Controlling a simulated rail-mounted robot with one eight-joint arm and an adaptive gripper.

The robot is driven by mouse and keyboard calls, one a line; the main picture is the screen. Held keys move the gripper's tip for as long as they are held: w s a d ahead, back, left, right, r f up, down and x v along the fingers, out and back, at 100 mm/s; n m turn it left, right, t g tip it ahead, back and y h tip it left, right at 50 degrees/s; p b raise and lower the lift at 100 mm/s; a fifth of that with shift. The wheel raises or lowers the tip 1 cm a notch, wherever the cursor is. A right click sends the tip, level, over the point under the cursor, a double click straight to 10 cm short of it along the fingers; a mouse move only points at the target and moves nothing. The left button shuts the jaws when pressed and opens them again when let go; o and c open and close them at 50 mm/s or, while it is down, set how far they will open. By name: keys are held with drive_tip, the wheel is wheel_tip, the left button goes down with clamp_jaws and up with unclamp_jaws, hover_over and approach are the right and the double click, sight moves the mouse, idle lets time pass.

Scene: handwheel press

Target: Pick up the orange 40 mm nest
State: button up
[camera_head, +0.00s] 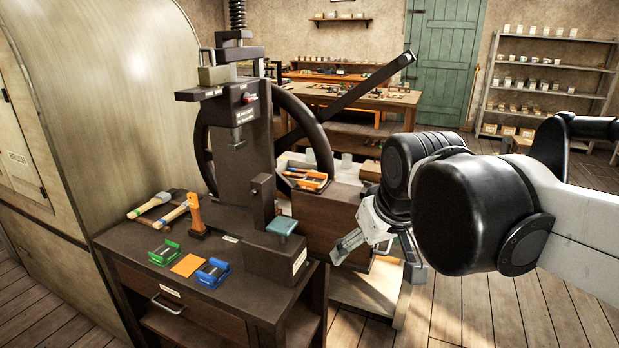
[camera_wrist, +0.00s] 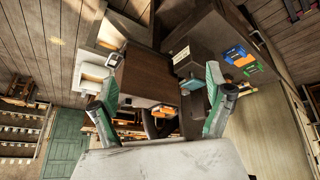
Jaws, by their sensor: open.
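A flat orange square (camera_head: 187,264) lies on the dark bench between a green nest (camera_head: 164,252) and a blue nest (camera_head: 212,272); I cannot tell whether it is a nest or a marker. Another orange block-like item (camera_head: 315,181) sits on top of the brown cabinet right of the press and is partly hidden among other things. It also shows in the wrist view (camera_wrist: 165,110). My gripper (camera_head: 375,262) is open and empty, in front of and to the right of the cabinet, apart from everything. The wrist view shows its two fingers (camera_wrist: 161,76) spread wide.
The handwheel press (camera_head: 240,150) stands on the bench, with a long dark lever (camera_head: 350,97) reaching right. A teal pad (camera_head: 285,227) lies on its base. Hammers (camera_head: 172,212) and an upright orange-handled tool (camera_head: 196,215) are at the bench's left. Open floor (camera_head: 490,290) lies right.

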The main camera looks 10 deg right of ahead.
drive_tip(key=w+r+n+g+p, duration=0.1)
drive_tip(key=w+r+n+p, duration=0.15)
drive_tip(key=w+r, duration=0.6)
drive_tip(key=w+r+n+g+p, duration=0.2)
drive_tip(key=w+r+p, duration=0.2)
drive_tip(key=w, duration=1)
drive_tip(key=n+g+p, duration=0.3)
drive_tip(key=n+p, duration=0.2)
drive_tip(key=p, duration=0.3)
hover_over(313, 175)
drive_tip(key=s, duration=0.3)
wheel_tip(313, 175, down, 5)
drive_tip(key=f, duration=0.4)
drive_tip(key=f+p, duration=0.1)
drive_tip(key=f, duration=0.8)
drive_tip(key=shift+a+f, duration=0.3)
drive_tip(key=shift+a, duration=0.05)
drive_tip(key=shift+c, duration=0.5)
drive_tip(key=c, duration=1.6)
drive_tip(key=shift+o, duration=0.2)
